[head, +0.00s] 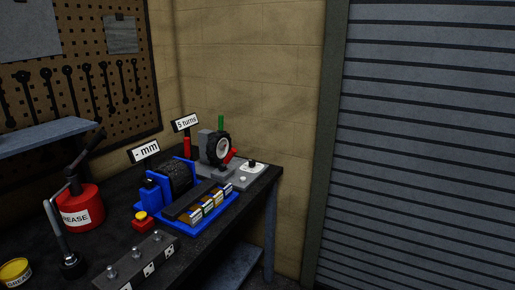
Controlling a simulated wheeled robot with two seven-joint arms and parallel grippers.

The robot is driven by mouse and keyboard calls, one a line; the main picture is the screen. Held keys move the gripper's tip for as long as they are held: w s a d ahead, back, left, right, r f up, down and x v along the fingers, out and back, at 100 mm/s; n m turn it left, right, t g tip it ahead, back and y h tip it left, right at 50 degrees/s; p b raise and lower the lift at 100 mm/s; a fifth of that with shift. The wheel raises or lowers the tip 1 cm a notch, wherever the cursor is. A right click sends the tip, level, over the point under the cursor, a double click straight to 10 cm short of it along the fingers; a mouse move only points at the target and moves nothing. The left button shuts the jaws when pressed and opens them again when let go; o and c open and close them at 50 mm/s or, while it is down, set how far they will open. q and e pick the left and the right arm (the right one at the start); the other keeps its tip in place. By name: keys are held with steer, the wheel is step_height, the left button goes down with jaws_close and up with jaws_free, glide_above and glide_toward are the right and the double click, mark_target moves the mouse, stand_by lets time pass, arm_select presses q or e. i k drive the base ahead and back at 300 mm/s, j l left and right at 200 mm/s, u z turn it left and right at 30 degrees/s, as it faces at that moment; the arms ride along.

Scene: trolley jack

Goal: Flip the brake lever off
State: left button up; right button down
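Neither of my grippers shows in the head view. No part is labelled as the brake lever, and I cannot tell for sure which one it is. A grey unit with a black-rimmed wheel (217,150) stands at the far right end of the bench. A green upright piece (221,122) rises behind its wheel, and a short red piece (231,153) sits low at the wheel's right side. A red upright handle (187,145) stands left of the unit, under a "5 turns" sign (185,123).
The dark bench (112,235) holds a blue machine with a black drum (180,177), a red button box (142,220), a red grease can (82,208) and a yellow tin (15,271). A grey shelf (45,136) overhangs the left. A shutter (425,150) stands right.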

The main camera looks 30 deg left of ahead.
mark_target(229, 158)
steer(key=i+u, duration=0.4)
steer(key=i+l+u, duration=0.2)
steer(key=i+u, duration=0.25)
steer(key=i+l+u, duration=0.4)
steer(key=i, duration=0.15)
